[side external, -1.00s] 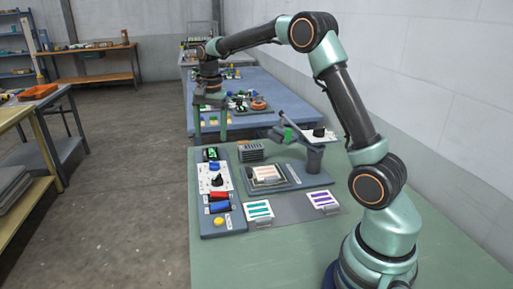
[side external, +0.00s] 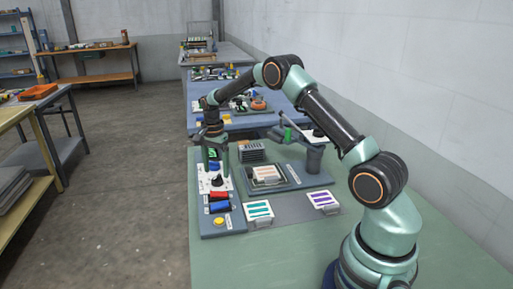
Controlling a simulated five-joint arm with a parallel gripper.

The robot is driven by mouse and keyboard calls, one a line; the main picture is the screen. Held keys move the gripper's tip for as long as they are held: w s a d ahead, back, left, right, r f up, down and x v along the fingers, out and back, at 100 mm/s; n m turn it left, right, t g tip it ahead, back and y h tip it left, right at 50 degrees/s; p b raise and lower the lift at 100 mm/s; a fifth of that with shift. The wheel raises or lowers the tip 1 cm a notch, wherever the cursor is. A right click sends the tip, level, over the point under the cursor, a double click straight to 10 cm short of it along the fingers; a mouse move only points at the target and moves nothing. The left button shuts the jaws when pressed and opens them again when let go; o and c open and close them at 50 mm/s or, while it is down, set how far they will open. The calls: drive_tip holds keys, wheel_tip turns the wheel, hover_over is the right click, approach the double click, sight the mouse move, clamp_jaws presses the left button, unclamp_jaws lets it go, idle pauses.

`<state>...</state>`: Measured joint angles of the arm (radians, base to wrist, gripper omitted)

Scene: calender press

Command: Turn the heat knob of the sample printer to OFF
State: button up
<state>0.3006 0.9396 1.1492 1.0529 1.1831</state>
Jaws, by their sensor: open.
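The sample printer's control panel (side external: 234,219) is a grey strip along the left edge of the green table. On its white plate (side external: 206,186) stands a black knob (side external: 217,180); its pointer direction is too small to read. A blue part (side external: 214,166) and a green-lit display (side external: 212,154) sit behind it, partly covered by my gripper. My gripper (side external: 215,172) points down over the far part of the panel, open, with its fingers spread just behind the black knob. I cannot tell whether it touches anything.
Red (side external: 219,195) and blue (side external: 219,207) parts and a yellow button (side external: 219,222) lie nearer on the panel. To the right are a press bed (side external: 266,175), a lever post (side external: 314,158) and two printed cards (side external: 259,210) (side external: 323,200).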

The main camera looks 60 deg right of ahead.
sight(217, 180)
drive_tip(key=shift+f, duration=1.35)
clamp_jaws()
